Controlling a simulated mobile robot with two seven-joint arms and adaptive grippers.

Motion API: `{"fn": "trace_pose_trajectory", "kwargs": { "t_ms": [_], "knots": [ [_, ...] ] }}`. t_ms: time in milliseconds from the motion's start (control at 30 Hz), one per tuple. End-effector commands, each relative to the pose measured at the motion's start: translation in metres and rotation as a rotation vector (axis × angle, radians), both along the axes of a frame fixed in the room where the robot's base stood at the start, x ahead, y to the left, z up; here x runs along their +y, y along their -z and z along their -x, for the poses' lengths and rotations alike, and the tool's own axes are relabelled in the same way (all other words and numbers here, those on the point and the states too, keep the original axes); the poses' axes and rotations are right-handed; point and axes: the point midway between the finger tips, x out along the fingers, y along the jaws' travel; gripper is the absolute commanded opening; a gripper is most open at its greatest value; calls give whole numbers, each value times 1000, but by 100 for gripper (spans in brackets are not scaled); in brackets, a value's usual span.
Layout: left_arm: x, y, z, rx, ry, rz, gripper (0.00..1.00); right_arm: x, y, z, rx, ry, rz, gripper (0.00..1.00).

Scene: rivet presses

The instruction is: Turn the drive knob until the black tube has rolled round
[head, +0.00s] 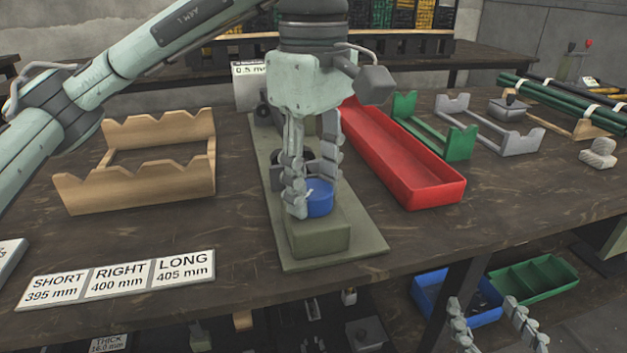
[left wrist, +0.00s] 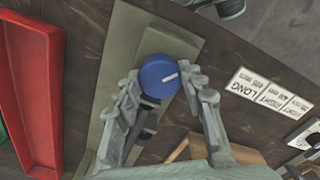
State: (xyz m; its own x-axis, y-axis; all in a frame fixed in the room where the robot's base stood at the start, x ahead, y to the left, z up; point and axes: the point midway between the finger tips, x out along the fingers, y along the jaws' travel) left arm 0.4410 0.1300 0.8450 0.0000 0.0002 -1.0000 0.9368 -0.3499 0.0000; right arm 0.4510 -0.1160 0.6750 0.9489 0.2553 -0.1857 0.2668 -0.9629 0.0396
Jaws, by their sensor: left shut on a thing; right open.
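The blue drive knob (head: 320,198) sits on a green block (head: 319,240) at the near end of a flat green base plate (head: 357,240). My left gripper (head: 311,195) reaches down from above and is shut on the knob, one finger on each side. In the left wrist view the knob (left wrist: 159,76) shows a white mark pointing right, between the fingertips. My right gripper (head: 497,325) is open and empty at the bottom right, below the table edge. Dark rollers (head: 290,170) show partly behind my left fingers. I cannot make out a black tube on the rollers.
A red tray (head: 436,192) lies right of the plate, a wooden cradle (head: 137,187) to the left. Green (head: 458,142) and grey (head: 524,141) cradles and a rack of dark green tubes (head: 560,103) stand at the right. SHORT, RIGHT and LONG labels (head: 118,280) lie front left.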

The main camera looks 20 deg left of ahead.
Motion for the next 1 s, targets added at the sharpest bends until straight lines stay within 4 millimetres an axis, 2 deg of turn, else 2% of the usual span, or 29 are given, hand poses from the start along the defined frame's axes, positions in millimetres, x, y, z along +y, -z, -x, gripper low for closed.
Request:
{"fn": "trace_pose_trajectory", "kwargs": {
  "t_ms": [33, 67, 233, 500, 633, 767, 1000],
  "knots": [
    [0, 0, 0, 0, 0, -1, 11, 0, 0, 0, 1, 0, 0, 61],
    [0, 0, 0, 0, 0, -1, 41, 0, 0, 0, 1, 0, 0, 61],
    [0, 0, 0, 0, 0, 0, 61, 0, 1, 0, 2, 0, 1, 61],
    [0, -1, 0, 0, 1, 0, 61, 0, 3, 1, 9, 1, 1, 61],
    [0, -10, -1, -2, 0, 0, 61, 0, 3, 1, 9, 1, 1, 61],
    [0, -32, -1, -6, -1, 0, 61, 0, 3, 1, 8, 1, 1, 61],
    [0, -83, 0, -5, 0, 0, 61, 0, 2, 1, 6, 0, 1, 61]
  ]
}}
